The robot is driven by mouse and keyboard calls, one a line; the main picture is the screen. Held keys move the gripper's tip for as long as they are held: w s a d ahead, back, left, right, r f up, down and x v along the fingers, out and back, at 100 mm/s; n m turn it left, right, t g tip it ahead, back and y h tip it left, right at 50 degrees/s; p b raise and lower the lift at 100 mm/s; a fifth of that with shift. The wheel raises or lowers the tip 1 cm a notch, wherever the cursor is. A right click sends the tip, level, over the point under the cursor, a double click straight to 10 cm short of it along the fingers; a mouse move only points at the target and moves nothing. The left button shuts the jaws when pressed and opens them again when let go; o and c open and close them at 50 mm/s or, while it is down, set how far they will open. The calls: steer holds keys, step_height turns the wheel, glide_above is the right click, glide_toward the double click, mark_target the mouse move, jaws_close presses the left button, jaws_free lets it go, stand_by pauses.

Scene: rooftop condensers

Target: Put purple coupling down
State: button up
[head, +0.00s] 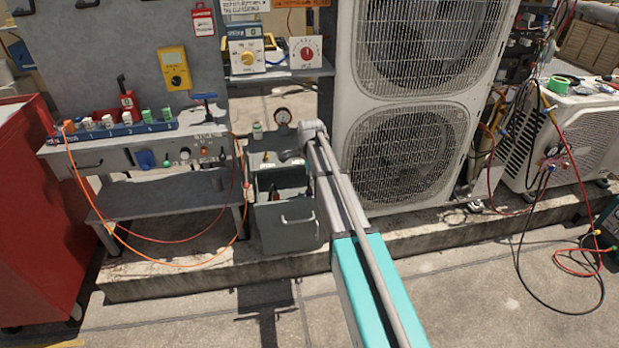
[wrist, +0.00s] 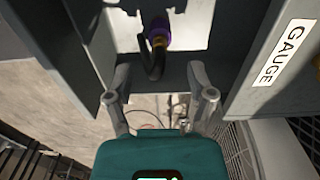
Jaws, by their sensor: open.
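The purple coupling (wrist: 159,28) shows near the top of the wrist view, with a brass-coloured ring and a black curved piece below it. It sits in front of a bright gap between grey panels. My gripper (wrist: 159,70) is open, one finger on each side of the view. The coupling lies beyond the fingertips, roughly centred between them, and no finger visibly touches it. What holds the coupling up cannot be told. In the head view my arm reaches toward the grey cabinet, and I cannot make out the coupling or the fingers there.
A grey panel labelled GAUGE (wrist: 280,54) stands close on the right in the wrist view. In the head view, a grey open drawer (head: 286,228) is below my arm, a large condenser (head: 345,75) to the right, and a workbench (head: 110,157) to the left. Hoses hang on both sides.

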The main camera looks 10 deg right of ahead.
step_height(320, 180, up, 6)
steer(key=p, duration=0.5)
steer(key=shift+r, duration=0.1)
stand_by(0.7)
steer(key=s+n, duration=1.8)
steer(key=s, duration=1.1)
steer(key=shift+a, duration=0.35)
steer(key=shift+p, duration=0.3)
step_height(320, 180, up, 17)
steer(key=p, duration=1.7)
